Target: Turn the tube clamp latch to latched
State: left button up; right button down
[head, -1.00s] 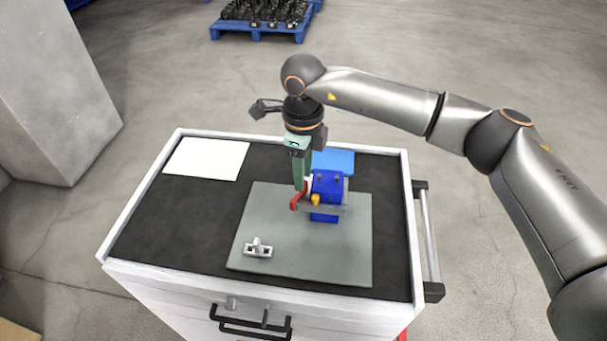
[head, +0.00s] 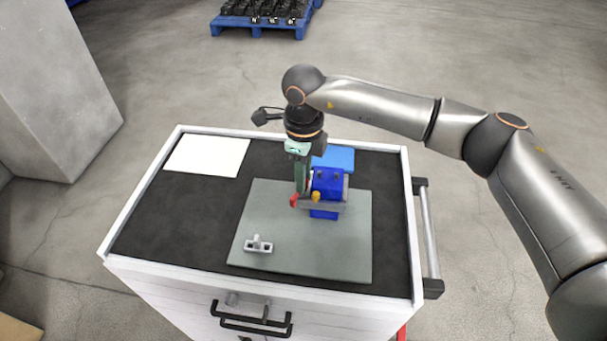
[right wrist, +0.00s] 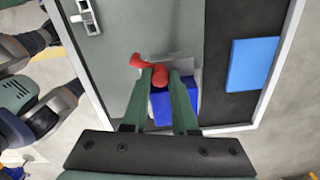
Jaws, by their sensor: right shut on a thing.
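The tube clamp is a blue block (head: 328,184) with a yellow knob (head: 316,196) on its front, standing on a grey-green plate. Its red latch (head: 294,200) sticks out at the block's left side. In the right wrist view the red latch (right wrist: 136,62) has a rounded hub and a short arm pointing left, with the blue block (right wrist: 160,110) below it. My right gripper (head: 300,190) comes down from above with green fingers shut on the red latch. The fingers hide part of the latch in the head view. My left gripper is not in view.
The grey-green plate (head: 300,258) lies on a black-topped cart with a raised white rim (head: 411,240). A small metal bracket (head: 258,244) sits on the plate's front left. A white sheet (head: 207,156) and a blue pad (head: 340,158) lie farther back.

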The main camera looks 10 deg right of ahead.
jog(key=n+b, duration=0.3)
jog(key=shift+f+b, duration=0.2)
jog(key=shift+b, duration=0.1)
jog(key=n, duration=0.1)
jog(key=n+b, duration=0.1)
jog(key=shift+r+n, duration=0.25)
jog(key=shift+n, duration=0.05)
jog(key=c, duration=1)
grip_release()
notch_tip(320, 180, up, 13)
jog(key=shift+f+b, duration=0.2)
jog(key=shift+b, duration=0.4)
jog(key=shift+f, duration=0.1)
